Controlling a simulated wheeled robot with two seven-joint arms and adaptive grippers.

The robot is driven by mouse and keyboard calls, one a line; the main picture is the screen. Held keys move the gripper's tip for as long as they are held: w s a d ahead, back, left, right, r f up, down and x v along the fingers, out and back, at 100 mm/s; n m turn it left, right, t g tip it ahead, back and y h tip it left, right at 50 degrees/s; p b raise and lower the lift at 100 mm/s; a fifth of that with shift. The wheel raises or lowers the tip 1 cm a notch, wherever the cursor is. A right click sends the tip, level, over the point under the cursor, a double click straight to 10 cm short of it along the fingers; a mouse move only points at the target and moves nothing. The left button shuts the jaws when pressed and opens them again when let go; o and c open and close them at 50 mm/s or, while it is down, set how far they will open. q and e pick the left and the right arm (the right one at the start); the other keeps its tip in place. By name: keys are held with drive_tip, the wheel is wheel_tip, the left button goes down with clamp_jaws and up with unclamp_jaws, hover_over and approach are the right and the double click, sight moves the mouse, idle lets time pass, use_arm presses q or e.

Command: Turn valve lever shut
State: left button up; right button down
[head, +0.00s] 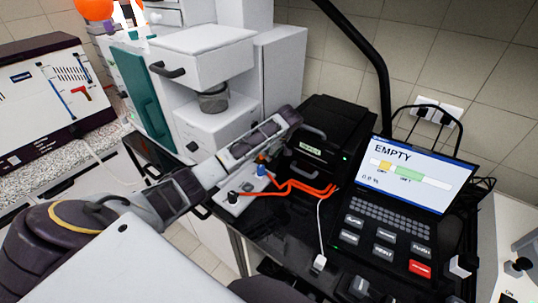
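A pale manifold plate (240,190) lies on the black bench top, with orange hoses (300,187) running from it to the right. A small blue part (261,169), possibly the valve lever, stands at its far end, and a black knob (233,197) at its near end. I cannot tell the lever's angle. My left arm reaches across from the left. Its gripper (290,117) is above and beyond the blue part, apart from it in the picture, beside a black box. The view does not show clearly whether its fingers are open. My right gripper is not seen.
The black box (335,125) has grey handles and stands behind the plate. A console with a screen reading EMPTY (415,175) and buttons is at right. A white cabinet (200,55) with a jar (214,98) stands behind my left arm. A white cable (319,225) crosses the bench.

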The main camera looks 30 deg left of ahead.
use_arm(q)
drive_tip(key=shift+x, duration=1.15)
clamp_jaws()
